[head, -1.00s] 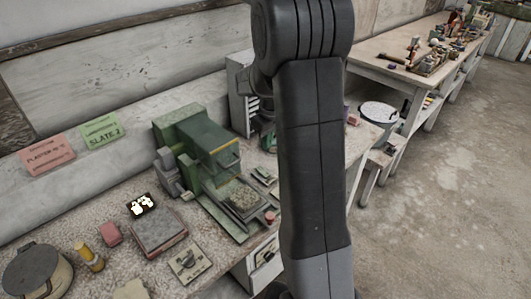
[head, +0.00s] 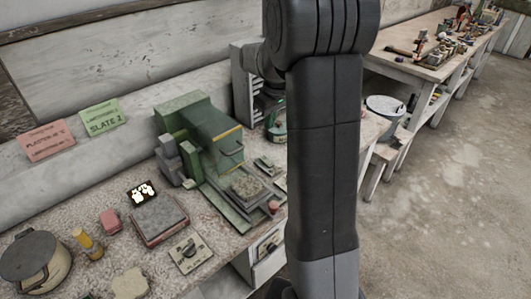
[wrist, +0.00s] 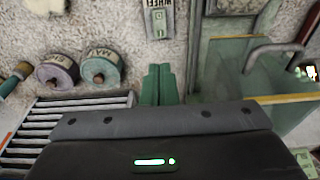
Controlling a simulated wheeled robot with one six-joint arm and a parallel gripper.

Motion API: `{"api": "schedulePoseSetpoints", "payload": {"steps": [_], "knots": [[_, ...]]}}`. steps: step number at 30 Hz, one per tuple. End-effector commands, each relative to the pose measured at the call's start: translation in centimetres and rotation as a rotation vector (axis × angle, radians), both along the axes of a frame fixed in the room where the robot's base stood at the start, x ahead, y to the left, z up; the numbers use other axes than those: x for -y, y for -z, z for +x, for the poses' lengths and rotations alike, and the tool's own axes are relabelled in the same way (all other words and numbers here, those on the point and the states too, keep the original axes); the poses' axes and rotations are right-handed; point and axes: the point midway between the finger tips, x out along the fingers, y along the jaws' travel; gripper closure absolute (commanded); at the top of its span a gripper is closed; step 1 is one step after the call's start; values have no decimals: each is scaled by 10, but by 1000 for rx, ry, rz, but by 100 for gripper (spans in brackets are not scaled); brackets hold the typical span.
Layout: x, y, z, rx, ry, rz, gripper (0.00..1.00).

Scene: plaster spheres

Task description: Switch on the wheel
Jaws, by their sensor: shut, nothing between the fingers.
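A small pale switch plate (wrist: 158,22) with a label reading WHEEL is at the top middle of the wrist view, on a speckled surface. Its switch position is too small to tell. My gripper (wrist: 159,68) shows as two green fingers, shut together and empty, pointing toward the plate with a gap below it in the picture. In the head view my arm stands in front and hides my gripper and the plate. A round pale disc (head: 385,106) on a low stand is right of my arm; I cannot tell whether it is the wheel.
A green machine (wrist: 255,85) with a bent metal handle is close right of my fingers. Two labelled round jars (wrist: 100,70) and a slatted rack (wrist: 60,125) are at the left. In the head view the bench (head: 225,238) holds a green machine, tins and slabs.

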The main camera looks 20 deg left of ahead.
Motion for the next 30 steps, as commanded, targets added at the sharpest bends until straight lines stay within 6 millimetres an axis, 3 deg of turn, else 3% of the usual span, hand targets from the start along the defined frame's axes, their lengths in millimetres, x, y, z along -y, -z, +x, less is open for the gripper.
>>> {"api": "schedulePoseSetpoints", "payload": {"steps": [9,14,30], "knots": [[-1,0,0,1,0,3,100],[-2,11,1,-1,0,2,100],[-19,112,7,-2,0,1,100]]}}
